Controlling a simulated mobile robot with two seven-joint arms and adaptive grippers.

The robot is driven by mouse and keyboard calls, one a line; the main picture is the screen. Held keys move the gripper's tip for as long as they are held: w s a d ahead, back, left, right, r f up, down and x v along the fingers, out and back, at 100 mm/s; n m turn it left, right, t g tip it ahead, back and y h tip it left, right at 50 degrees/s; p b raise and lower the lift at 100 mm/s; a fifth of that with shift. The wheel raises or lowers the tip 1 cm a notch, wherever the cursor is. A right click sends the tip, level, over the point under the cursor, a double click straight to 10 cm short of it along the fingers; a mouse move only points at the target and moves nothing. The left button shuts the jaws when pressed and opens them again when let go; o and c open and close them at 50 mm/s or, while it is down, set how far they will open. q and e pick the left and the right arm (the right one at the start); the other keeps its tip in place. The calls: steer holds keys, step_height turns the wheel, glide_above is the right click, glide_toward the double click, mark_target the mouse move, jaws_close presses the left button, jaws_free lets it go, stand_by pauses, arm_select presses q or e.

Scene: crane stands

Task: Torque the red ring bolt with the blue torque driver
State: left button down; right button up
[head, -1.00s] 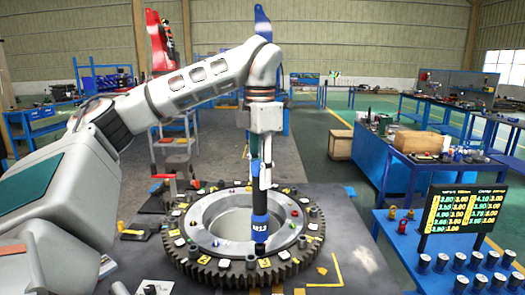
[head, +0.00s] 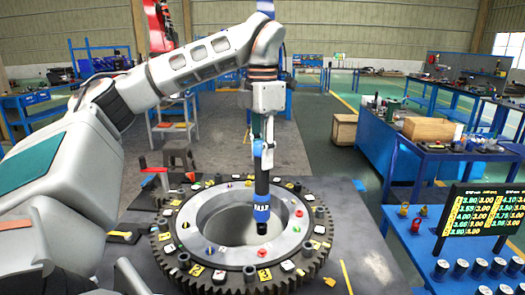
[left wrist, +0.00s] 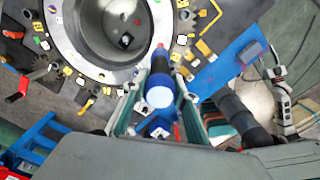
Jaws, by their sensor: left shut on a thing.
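The blue and black torque driver (head: 262,212) hangs upright in my left gripper (head: 263,150), which is shut on it. In the head view its lower end appears over the ring's central hole, toward the front right. The ring (head: 200,258) is a grey gear lying flat, with coloured bolts and tags around its top. A red bolt (head: 299,213) stands on the ring's right side, to the right of the driver and apart from it in the picture. My right gripper is out of view.
A blue stand (head: 424,243) with dark cylinders and a number display (head: 487,212) is at the right. A red-handled item (head: 143,170) stands left of the ring. A cluttered blue workbench (head: 400,150) is behind at the right.

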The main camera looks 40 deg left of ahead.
mark_target(263, 174)
arm_select(q)
steer(key=shift+r, duration=0.15)
steer(key=shift+d+f, duration=0.1)
steer(key=shift+f, duration=0.4)
steer(key=shift+f+b, duration=0.55)
steer(key=shift+f, duration=0.1)
steer(key=shift+f+b, duration=0.35)
steer(key=shift+f, duration=1.35)
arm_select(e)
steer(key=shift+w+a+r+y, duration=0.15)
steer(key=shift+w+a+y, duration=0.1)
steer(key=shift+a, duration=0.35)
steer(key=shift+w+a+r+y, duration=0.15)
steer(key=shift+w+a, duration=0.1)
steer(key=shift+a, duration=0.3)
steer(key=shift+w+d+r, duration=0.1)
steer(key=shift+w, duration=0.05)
